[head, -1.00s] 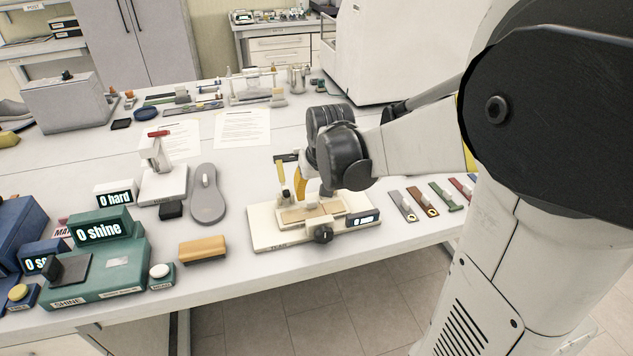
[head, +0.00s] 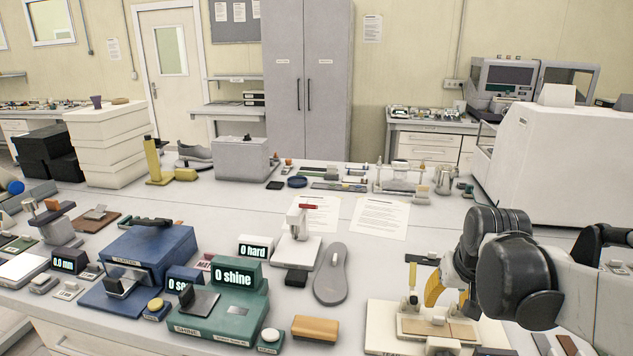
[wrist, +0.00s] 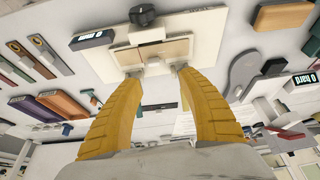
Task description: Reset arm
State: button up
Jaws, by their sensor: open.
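My gripper (wrist: 160,95) shows in the wrist view as two yellow fingers spread apart with nothing between them. In the head view one yellow finger of my gripper (head: 443,288) shows beside my dark wrist joint, over the cream tester (head: 383,330) at the lower right. In the wrist view the cream tester (wrist: 205,28) lies just beyond the fingertips. It holds a tan plate (wrist: 150,54) and has a black knob (wrist: 142,14). My arm hides part of the tester in the head view.
Left of the tester are a grey insole (head: 331,275), a tan block (head: 315,329), a green shine meter (head: 225,310) and a blue device (head: 150,255). Paper sheets (head: 379,217) lie behind. A large white machine (head: 548,150) stands at the back right.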

jog(key=s+a+n+t+y, duration=0.1)
jog(key=s+a+n+t, duration=0.1)
jog(key=s+a, duration=1)
jog(key=shift+s+a+r+n+t, duration=0.25)
jog(key=shift+n+t, duration=0.05)
jog(key=shift+n, duration=0.2)
